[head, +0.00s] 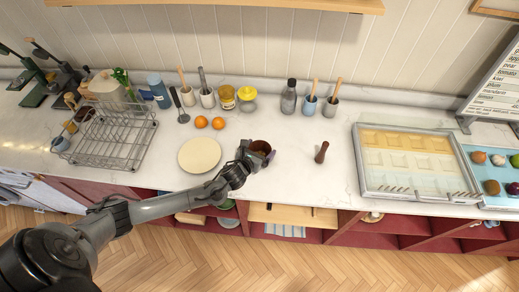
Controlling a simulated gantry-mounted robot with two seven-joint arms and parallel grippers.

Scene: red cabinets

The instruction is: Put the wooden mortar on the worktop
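The wooden mortar (262,146) is a dark brown cup near the front of the white worktop (290,185), in the middle of the head view. My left gripper (258,156) is at the mortar, its fingers on either side, and looks shut on it. The gripper hides the mortar's lower part, so I cannot tell whether its base touches the worktop. A brown wooden pestle (321,152) stands on the worktop to the right. My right gripper is not in view.
A cream plate (199,155) lies left of the mortar, with two oranges (217,123) behind it. A wire dish rack (112,137) stands at left, a glass-topped tray (412,160) at right. Jars and utensil pots line the back. Open red shelves (345,222) are below the front edge.

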